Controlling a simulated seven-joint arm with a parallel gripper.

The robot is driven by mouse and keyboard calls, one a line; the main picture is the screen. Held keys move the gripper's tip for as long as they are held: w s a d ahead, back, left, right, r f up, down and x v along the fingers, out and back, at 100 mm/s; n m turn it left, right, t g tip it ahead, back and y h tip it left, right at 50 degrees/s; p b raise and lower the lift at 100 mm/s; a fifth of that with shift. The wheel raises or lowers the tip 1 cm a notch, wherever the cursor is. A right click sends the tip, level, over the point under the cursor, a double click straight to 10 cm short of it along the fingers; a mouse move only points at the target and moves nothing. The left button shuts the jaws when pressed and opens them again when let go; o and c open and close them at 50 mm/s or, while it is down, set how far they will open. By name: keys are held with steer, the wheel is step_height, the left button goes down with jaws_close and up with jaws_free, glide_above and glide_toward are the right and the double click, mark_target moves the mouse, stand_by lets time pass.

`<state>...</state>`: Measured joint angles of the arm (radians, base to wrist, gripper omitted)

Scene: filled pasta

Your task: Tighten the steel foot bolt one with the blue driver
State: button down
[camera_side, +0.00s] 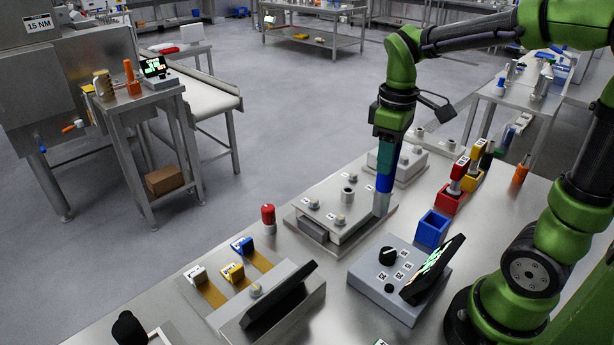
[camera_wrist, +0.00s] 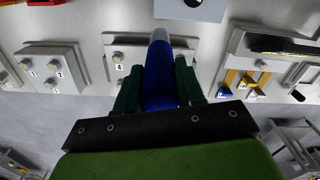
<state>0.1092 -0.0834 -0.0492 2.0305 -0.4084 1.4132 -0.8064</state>
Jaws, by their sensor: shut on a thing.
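My gripper (camera_side: 386,160) is shut on the blue driver (camera_side: 384,184) and points down. The driver looks upright, with its grey socket end (camera_side: 380,205) at the right corner of the near steel plate (camera_side: 318,228). The wrist view also shows the blue driver (camera_wrist: 160,80) between my dark fingers, its pale end over the plate's edge. Several bolts with small labels stand on this plate, such as one bolt (camera_side: 341,220) near its front. Whether a bolt is under the socket is hidden, and I cannot tell which bolt is number one.
The blue holder (camera_side: 432,230) stands empty beside the plate. Red (camera_side: 450,198) and yellow holders carry drivers behind it. A grey control box (camera_side: 398,280) with a knob and tilted screen is in front. A second bolted plate (camera_side: 410,163) lies behind my gripper. A red lamp (camera_side: 268,215) stands left.

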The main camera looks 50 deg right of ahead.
steer(key=w+a+n, duration=0.2)
steer(key=w+a, duration=0.1)
steer(key=a, duration=1.1)
steer(key=w+a+r+n, duration=0.1)
steer(key=w+a+n, duration=0.2)
steer(key=a, duration=1.2)
steer(key=shift+w+r+n, duration=0.2)
steer(key=shift+w+n, duration=0.1)
steer(key=shift+w, duration=0.25)
steer(key=shift+d+f, duration=0.1)
steer(key=shift+f, duration=0.05)
steer(key=shift+f, duration=3.65)
steer(key=shift+r, duration=0.1)
steer(key=shift+r, duration=2.45)
